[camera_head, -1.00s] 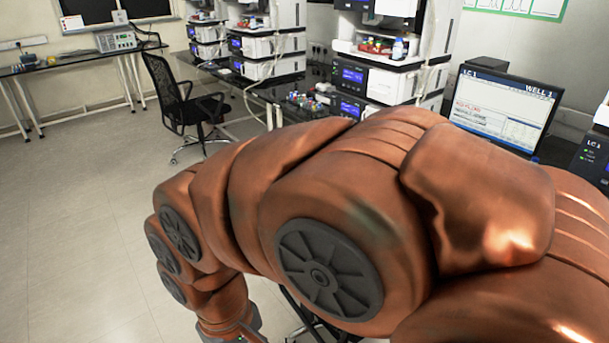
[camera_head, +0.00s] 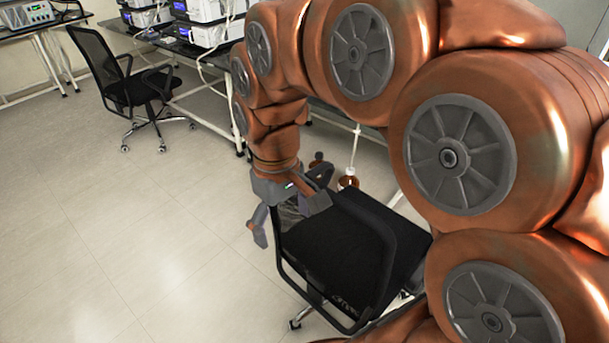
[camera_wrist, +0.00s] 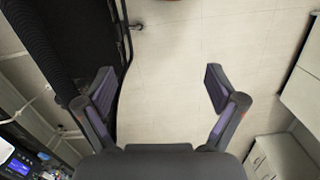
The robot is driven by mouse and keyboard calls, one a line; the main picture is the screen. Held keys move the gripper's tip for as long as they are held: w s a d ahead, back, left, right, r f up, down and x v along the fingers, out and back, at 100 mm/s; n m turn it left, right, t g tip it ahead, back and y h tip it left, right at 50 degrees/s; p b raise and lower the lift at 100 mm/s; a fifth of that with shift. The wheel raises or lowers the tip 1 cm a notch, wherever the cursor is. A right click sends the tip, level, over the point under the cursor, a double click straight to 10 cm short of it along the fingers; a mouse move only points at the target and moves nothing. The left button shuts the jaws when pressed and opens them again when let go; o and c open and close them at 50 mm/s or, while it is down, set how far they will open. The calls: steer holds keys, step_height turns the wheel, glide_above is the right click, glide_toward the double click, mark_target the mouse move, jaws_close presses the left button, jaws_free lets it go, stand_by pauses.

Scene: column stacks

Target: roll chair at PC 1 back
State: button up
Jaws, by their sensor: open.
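A black mesh-backed office chair (camera_head: 335,250) stands close to me at the lower middle of the head view. Its wheeled base shows partly below it, and my arm covers its right side. My gripper (camera_head: 289,216) points down at the chair's upper left edge, with its fingers spread. In the wrist view the fingers (camera_wrist: 160,84) are apart with bare floor between them. The dark chair back (camera_wrist: 72,35) is at the left there, and the left finger overlaps its edge. I cannot tell whether they touch.
A second black chair (camera_head: 125,88) stands at the far left by a bench with lab instruments (camera_head: 212,32). Another table (camera_head: 38,25) is at the upper left. The tiled floor (camera_head: 130,240) left of the near chair is clear. In the wrist view, pale cabinets (camera_wrist: 285,155) stand at the right.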

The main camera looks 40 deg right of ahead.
steer(key=w+d+r+t, duration=0.1)
steer(key=w+d+r, duration=0.5)
steer(key=w+d, duration=0.65)
steer(key=f+b, duration=0.1)
steer(key=f, duration=0.3)
steer(key=f+b, duration=0.2)
steer(key=f, duration=0.2)
steer(key=s+d+f+b, duration=0.1)
steer(key=f, duration=0.4)
steer(key=shift+d+b, duration=0.1)
steer(key=shift+b, duration=0.2)
steer(key=shift+c, duration=0.4)
steer(key=c, duration=1.2)
steer(key=shift+s, duration=0.1)
jaws_close()
